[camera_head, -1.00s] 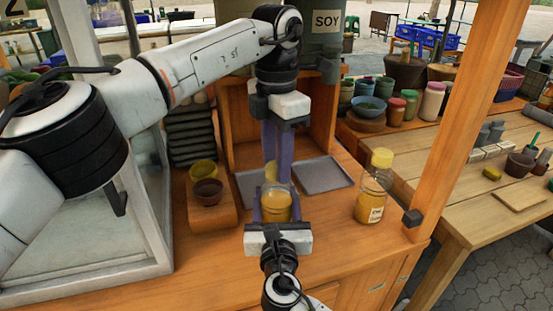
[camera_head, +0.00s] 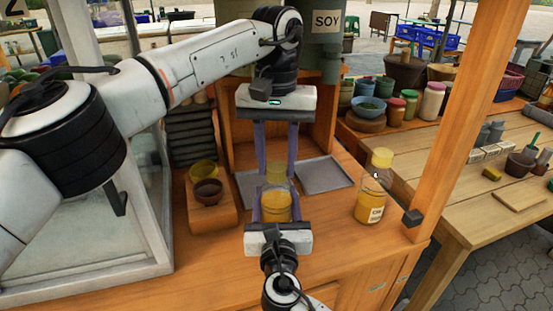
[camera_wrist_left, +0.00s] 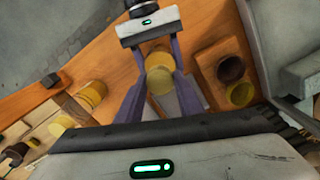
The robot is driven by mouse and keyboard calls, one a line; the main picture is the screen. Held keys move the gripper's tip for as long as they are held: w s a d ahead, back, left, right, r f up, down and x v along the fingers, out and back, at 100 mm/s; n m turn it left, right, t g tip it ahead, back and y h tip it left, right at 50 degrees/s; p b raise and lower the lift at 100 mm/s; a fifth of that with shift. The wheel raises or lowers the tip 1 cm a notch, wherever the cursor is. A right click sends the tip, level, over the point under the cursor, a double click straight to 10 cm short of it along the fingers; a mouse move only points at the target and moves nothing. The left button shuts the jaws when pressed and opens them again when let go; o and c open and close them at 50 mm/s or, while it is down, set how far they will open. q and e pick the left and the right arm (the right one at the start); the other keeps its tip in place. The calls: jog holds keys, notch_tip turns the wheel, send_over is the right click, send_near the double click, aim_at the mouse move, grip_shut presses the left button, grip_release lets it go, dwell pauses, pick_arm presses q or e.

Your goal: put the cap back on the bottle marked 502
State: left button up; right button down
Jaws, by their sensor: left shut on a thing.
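A clear bottle with yellow-orange contents (camera_head: 276,206) stands upright between the fingers of my right gripper (camera_head: 276,212), which reaches in from the front and is shut on it. No 502 marking shows on its visible side. My left gripper (camera_head: 276,180) points down from above, its purple fingers shut on the yellow cap (camera_head: 276,170) at the bottle's top. In the left wrist view the cap (camera_wrist_left: 160,82) lies between the fingers, in line with the bottle (camera_wrist_left: 158,58). I cannot tell whether the cap is seated on the neck.
Another yellow-capped bottle (camera_head: 370,197) stands to the right, near the wooden post (camera_head: 458,120). Grey trays (camera_head: 324,174) lie behind the held bottle. A dark bowl (camera_head: 207,192) and a yellow bowl (camera_head: 203,170) sit on a wooden block at left. The front counter is bare at left.

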pick_arm(q)
jog(key=m, duration=0.4)
jog(key=shift+m, duration=0.3)
jog(key=o, duration=1.2)
jog(key=shift+c, duration=0.2)
jog(key=shift+r, duration=2.25)
jog(key=shift+c, duration=0.2)
